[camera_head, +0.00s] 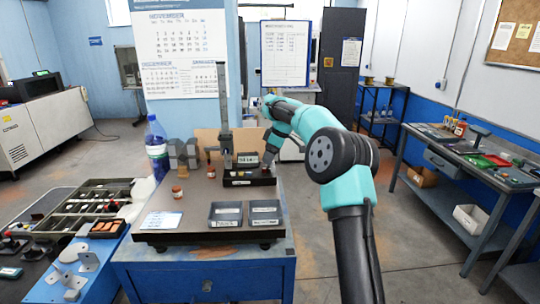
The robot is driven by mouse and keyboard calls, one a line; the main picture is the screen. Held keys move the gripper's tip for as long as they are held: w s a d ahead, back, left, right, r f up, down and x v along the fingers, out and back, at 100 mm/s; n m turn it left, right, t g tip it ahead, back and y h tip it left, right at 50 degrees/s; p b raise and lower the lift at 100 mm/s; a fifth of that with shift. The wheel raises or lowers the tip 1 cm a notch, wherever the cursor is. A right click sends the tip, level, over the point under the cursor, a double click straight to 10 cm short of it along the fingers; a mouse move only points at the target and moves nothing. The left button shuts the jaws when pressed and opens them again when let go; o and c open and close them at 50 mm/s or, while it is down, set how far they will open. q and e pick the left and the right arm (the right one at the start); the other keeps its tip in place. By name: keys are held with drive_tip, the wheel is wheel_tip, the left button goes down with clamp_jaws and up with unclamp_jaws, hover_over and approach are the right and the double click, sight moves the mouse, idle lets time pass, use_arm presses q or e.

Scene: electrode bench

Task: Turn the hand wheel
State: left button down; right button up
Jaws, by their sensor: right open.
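A bench stand with a tall grey column (223,105) and a dark base (249,178) sits at the back of the dark bench plate (190,236). I cannot clearly make out a hand wheel; the spot by the right end of the stand is small and partly covered by my right gripper. My right gripper (267,165) points down at the right end of the stand's base, very close to it; whether it touches cannot be told. It is open, and I see nothing held in it. My left gripper is not in view.
Two dark labelled trays, left (225,222) and right (265,221), lie at the plate's front right. A parts tray (70,210) adjoins the bench. The plate's middle is clear.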

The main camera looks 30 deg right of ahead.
drive_tip(key=shift+c, duration=0.4)
drive_tip(key=c, duration=0.8)
drive_tip(key=shift+c, duration=0.2)
drive_tip(key=shift+m, duration=0.4)
